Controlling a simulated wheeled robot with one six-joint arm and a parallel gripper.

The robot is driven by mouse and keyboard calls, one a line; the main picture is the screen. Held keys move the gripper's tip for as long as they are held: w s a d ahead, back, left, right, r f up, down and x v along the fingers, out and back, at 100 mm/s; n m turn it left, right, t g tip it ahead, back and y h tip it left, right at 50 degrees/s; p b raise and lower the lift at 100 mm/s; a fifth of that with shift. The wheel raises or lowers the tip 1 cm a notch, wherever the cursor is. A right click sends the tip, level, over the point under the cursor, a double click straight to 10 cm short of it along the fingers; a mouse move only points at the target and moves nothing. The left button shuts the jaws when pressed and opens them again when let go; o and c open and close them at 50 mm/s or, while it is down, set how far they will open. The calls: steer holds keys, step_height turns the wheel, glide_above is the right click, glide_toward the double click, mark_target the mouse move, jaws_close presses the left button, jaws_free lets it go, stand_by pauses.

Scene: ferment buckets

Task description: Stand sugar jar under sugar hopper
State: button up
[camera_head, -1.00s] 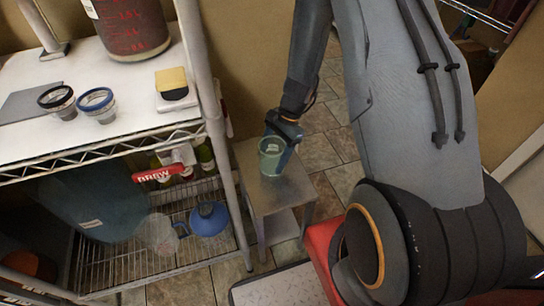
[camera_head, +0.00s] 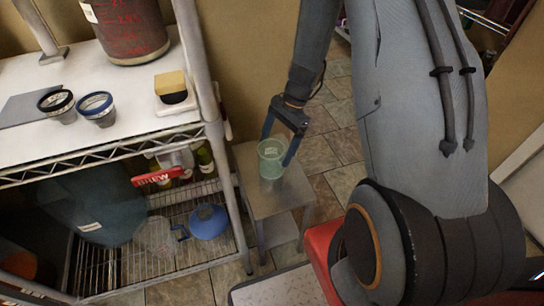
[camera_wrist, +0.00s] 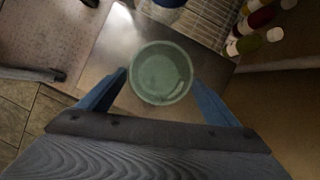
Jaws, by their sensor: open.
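A pale green translucent jar (camera_head: 271,163) stands upright on a small steel table (camera_head: 262,204). My gripper (camera_head: 276,148) is open above and behind it, with its blue fingers pointing down towards the jar's two sides. In the wrist view the jar (camera_wrist: 161,72) shows its round mouth between the tips of my open gripper (camera_wrist: 157,84). The jar looks apart from the fingers there, and no grip on it shows. I cannot make out a sugar hopper in these views.
A wire-shelf rack (camera_head: 102,148) stands left of the steel table. Its top holds a red-marked vessel (camera_head: 125,28), two small cups and a scale with a yellow block (camera_head: 171,85). Its lower shelf holds a clear pitcher (camera_head: 156,238), a blue funnel-like item (camera_head: 209,221) and bottles.

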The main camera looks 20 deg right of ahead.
steer(key=s+d+r+n+h, duration=0.1)
steer(key=s+d+r+n, duration=0.15)
steer(key=r, duration=0.55)
steer(key=s+d+r+n+h, duration=0.1)
steer(key=s+r+n, duration=0.25)
steer(key=r, duration=0.55)
steer(key=s+d+r+n+t+h, duration=0.1)
steer(key=s+r+n+h, duration=0.1)
steer(key=s+r+n, duration=0.4)
steer(key=s, duration=0.5)
steer(key=shift+s, duration=0.4)
